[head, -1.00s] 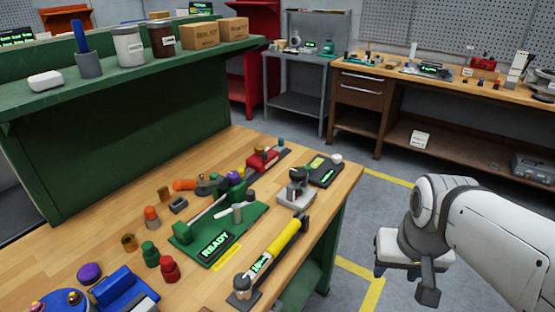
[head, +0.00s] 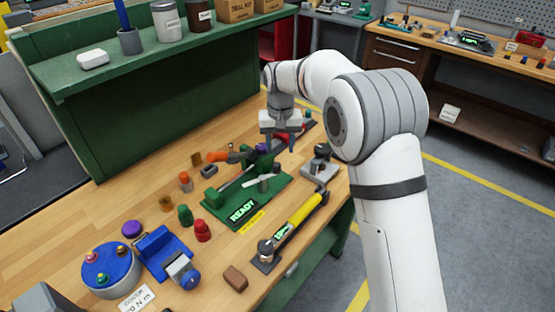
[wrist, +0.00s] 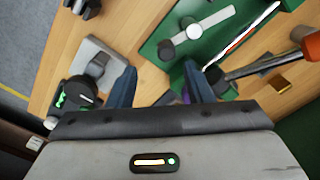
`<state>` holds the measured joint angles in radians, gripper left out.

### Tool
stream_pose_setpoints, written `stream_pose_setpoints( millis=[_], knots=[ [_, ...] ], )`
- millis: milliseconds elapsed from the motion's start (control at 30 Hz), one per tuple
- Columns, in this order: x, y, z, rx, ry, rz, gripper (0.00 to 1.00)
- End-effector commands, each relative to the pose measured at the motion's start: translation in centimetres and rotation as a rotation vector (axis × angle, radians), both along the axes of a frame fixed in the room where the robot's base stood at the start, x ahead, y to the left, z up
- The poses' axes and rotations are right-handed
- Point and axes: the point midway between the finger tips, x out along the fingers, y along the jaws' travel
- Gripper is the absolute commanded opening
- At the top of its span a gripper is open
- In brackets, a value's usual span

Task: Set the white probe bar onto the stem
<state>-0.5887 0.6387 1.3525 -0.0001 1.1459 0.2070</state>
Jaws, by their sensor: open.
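The light bar (head: 264,183), which looks like the white probe bar, is over the green fixture plate (head: 222,221) with its lit READY display. In the wrist view the bar (wrist: 218,17) has a pale disc along it and a dark round end near the plate's edge. I cannot make out the stem apart from the bar. My gripper (head: 281,141) is beyond the bar, above the far end of the fixture, pointing down. In the wrist view its two blue fingers (wrist: 160,86) are spread, with nothing between them; the bar is outside them.
A yellow-handled tool (head: 304,210) lies right of the plate. A grey device (head: 317,163) stands near the bench's right edge. An orange-handled tool (head: 216,156), red knob (head: 202,230) and green knob (head: 185,215) are left of the plate. Bare wood shows at front left.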

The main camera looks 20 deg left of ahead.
Motion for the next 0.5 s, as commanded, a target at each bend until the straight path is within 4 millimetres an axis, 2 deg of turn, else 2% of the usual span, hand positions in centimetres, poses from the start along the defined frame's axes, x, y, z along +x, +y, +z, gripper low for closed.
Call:
stream_pose_setpoints(
  millis=[133, 500],
  knots=[
    [0.1, 1.2, -1.0, -0.003, 0.005, 0.010, 0.46],
    [0.0, 1.2, -6.4, -0.005, 0.007, 0.010, 0.46]
  ],
)
